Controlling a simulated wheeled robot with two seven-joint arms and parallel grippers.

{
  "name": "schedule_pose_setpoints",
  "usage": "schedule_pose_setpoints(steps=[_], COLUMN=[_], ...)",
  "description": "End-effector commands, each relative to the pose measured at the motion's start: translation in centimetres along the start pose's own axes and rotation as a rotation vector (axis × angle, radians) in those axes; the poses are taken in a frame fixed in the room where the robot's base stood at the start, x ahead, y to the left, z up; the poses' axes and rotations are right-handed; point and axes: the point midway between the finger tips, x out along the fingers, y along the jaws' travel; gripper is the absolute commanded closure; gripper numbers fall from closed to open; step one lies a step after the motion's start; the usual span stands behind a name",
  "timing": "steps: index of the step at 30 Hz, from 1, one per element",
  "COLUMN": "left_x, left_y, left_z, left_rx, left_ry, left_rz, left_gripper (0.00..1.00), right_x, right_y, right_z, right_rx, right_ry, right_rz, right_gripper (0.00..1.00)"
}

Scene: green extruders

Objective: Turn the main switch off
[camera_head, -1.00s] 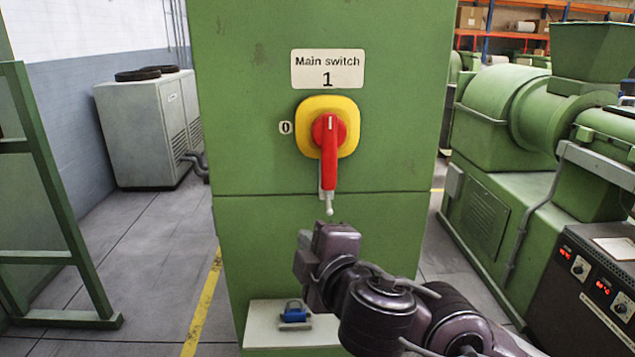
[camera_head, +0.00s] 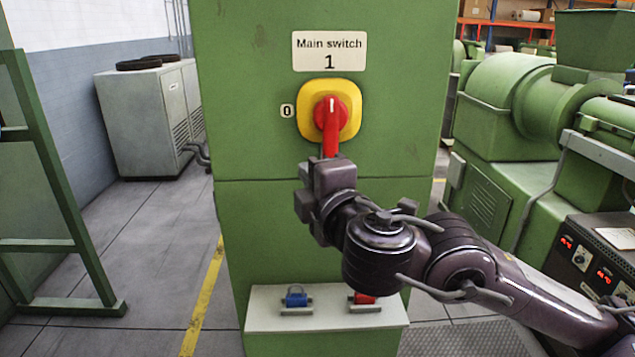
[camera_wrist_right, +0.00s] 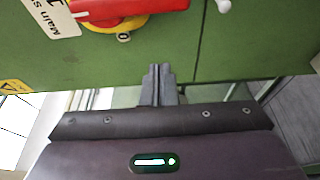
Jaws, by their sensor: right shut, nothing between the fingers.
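The main switch has a red handle (camera_head: 329,130) on a yellow plate (camera_head: 354,108), on a green cabinet. The label (camera_head: 329,51) above reads "Main switch 1", and a "0" mark (camera_head: 287,111) is at left. The handle points down; my right arm hides its lower end in the head view. In the right wrist view the red handle (camera_wrist_right: 120,8) lies at the top, with a white tip (camera_wrist_right: 223,6) beyond it. My right gripper (camera_head: 304,172) is shut and empty, on the handle's "0" side; a gap shows to its fingertips (camera_wrist_right: 157,68). My left gripper is out of view.
A ledge (camera_head: 325,320) low on the cabinet (camera_head: 240,120) carries a blue padlock (camera_head: 296,297) and a red one (camera_head: 362,298). Green machines (camera_head: 515,105) stand at right, a grey unit (camera_head: 150,120) and green frame (camera_head: 60,190) at left. Floor between is open.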

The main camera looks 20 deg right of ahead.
Motion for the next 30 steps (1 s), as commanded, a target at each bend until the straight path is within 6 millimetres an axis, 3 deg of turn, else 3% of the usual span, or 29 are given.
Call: schedule_pose_setpoints(steps=[9, 18, 30], left_x=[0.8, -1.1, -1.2], left_y=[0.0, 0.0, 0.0], left_z=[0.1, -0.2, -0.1], left_rx=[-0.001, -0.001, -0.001], left_ry=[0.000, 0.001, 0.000], left_rz=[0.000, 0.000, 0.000], left_gripper=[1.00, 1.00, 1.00], right_x=[7.0, 5.5, 5.2], right_y=[0.1, 0.1, 0.0], right_z=[0.1, 3.3, 3.8], right_rx=[0.000, -0.003, 0.000], right_ry=[-0.003, -0.003, 0.000], right_rz=[0.003, -0.001, 0.000], right_gripper=[1.00, 1.00, 1.00])
